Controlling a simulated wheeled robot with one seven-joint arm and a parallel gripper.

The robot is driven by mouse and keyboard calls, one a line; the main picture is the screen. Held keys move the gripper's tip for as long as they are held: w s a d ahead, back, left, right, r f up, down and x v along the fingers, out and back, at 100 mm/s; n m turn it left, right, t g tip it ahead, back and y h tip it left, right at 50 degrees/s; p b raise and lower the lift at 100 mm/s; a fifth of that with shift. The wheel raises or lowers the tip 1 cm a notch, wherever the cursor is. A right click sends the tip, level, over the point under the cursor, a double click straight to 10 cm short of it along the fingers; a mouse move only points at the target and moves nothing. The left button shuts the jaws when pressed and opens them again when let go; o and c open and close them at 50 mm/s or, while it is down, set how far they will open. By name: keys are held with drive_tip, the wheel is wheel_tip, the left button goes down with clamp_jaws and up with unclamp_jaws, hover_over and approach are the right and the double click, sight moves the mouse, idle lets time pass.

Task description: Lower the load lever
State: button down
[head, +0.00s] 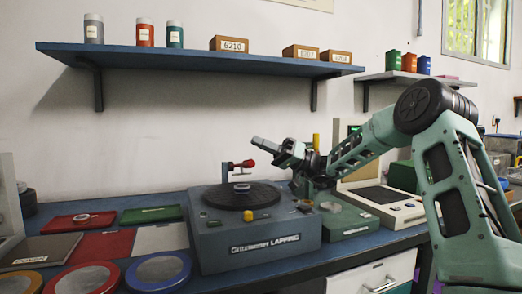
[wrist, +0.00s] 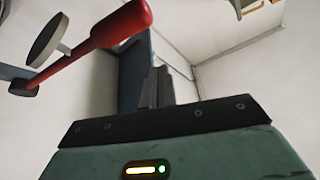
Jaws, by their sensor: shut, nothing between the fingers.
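The load lever (head: 245,164) has a red handle and stands above the lapping machine (head: 255,245), beside a small post (head: 225,172) at the back of the dark round plate (head: 241,195). In the head view it looks about level, raised clear of the plate. In the wrist view the red handle (wrist: 122,24) is at upper left, with a grey disc (wrist: 48,40) on its far side. My gripper (head: 257,140) is shut and empty, pointing left, just above and to the right of the handle. Its closed fingers (wrist: 158,86) are apart from the handle in the wrist view.
A yellow knob (head: 248,215) sits on the machine's front. Red (head: 80,220) and green (head: 152,214) trays lie to its left, with several round discs in front. A green device (head: 345,222) stands on the right. A blue shelf (head: 190,57) hangs above.

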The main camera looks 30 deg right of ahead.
drive_tip(key=w+f+v, duration=0.1)
drive_tip(key=v, duration=0.8)
drive_tip(key=shift+d, duration=0.2)
drive_tip(key=shift+w, duration=0.15)
